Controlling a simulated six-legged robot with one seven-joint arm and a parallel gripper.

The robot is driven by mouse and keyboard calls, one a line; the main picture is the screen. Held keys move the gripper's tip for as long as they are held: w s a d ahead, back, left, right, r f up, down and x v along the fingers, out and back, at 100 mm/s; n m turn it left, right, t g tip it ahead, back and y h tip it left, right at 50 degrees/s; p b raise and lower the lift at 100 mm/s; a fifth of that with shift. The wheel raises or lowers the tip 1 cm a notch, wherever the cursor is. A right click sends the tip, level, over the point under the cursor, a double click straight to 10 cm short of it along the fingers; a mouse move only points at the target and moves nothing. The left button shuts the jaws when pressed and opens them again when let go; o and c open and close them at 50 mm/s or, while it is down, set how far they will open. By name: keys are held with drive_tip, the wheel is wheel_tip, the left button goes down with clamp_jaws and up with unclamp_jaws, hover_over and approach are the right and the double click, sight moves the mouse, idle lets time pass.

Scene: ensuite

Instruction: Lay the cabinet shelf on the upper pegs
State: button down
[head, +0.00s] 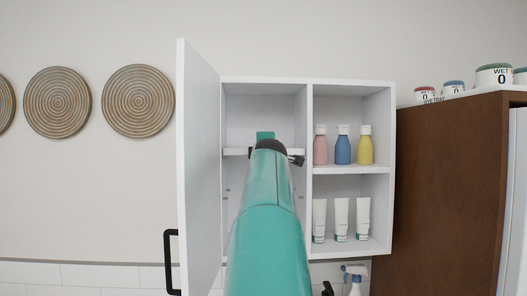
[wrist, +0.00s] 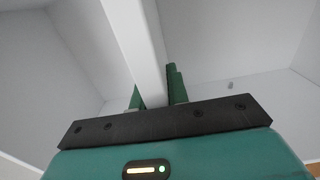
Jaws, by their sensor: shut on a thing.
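The white cabinet shelf (head: 236,151) is in the left compartment of the open wall cabinet (head: 309,82), in its middle height, and looks about level in the head view. In the wrist view the shelf (wrist: 138,40) is a white bar running up from between the green fingers. My gripper (head: 265,135) is shut on the shelf's front edge; its fingers also show in the wrist view (wrist: 156,88). A small peg (wrist: 230,86) shows on a wall to the right in the wrist view. Small marks like pegs (head: 227,190) show below the shelf. My arm hides the compartment's lower middle.
The cabinet door (head: 198,170) stands open at the left, with a black handle (head: 170,262). Pink, blue and yellow bottles (head: 342,146) and white tubes (head: 341,218) fill the right compartment. A brown cabinet (head: 440,190) stands right. A spray bottle (head: 354,278) is below.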

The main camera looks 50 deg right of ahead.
drive_tip(key=shift+f, duration=0.2)
drive_tip(key=c, duration=1.3)
unclamp_jaws()
drive_tip(key=shift+f, duration=0.1)
drive_tip(key=v, duration=1.3)
drive_tip(key=shift+s+a, duration=0.25)
drive_tip(key=shift+a, duration=0.1)
